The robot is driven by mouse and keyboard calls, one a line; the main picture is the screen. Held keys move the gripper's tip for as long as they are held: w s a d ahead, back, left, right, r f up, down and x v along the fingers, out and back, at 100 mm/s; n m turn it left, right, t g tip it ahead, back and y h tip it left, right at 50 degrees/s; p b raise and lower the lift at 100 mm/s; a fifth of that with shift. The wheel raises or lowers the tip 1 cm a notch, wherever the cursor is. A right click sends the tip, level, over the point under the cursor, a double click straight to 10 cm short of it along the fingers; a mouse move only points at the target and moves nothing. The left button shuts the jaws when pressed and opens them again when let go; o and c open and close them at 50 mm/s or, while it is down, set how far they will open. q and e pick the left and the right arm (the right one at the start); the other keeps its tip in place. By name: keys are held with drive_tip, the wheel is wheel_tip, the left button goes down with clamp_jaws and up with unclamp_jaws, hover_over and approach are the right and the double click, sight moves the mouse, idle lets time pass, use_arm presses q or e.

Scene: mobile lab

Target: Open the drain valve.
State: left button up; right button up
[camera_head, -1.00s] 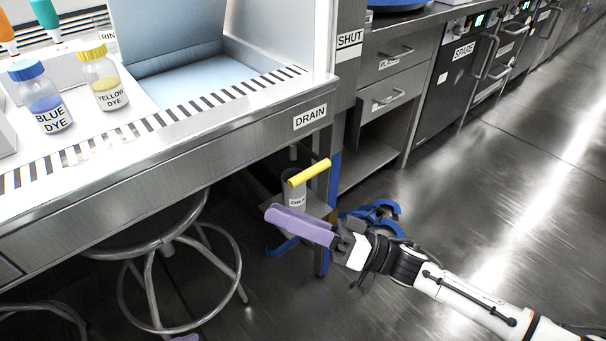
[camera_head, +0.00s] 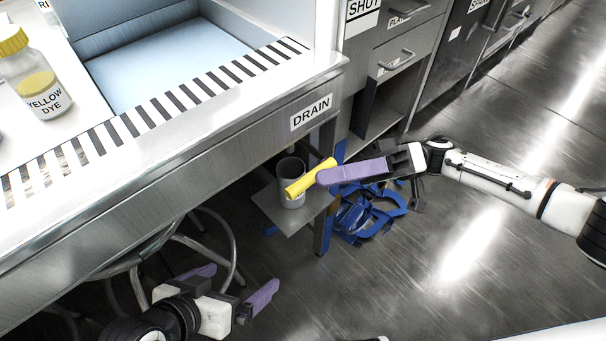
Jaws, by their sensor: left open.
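The yellow valve handle (camera_head: 300,184) sits under the bench edge, below the DRAIN label (camera_head: 311,116). It runs slantwise, its right end higher in the picture.
The metal bench front (camera_head: 170,190) hangs over the left side. A stool (camera_head: 215,235) stands under it, behind my left gripper. Blue items (camera_head: 365,215) lie on the floor. The floor at right is open.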

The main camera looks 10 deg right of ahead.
sight(303, 179)
drive_tip(key=shift+x, duration=2.25)
drive_tip(key=shift+w, duration=0.1)
clamp_jaws()
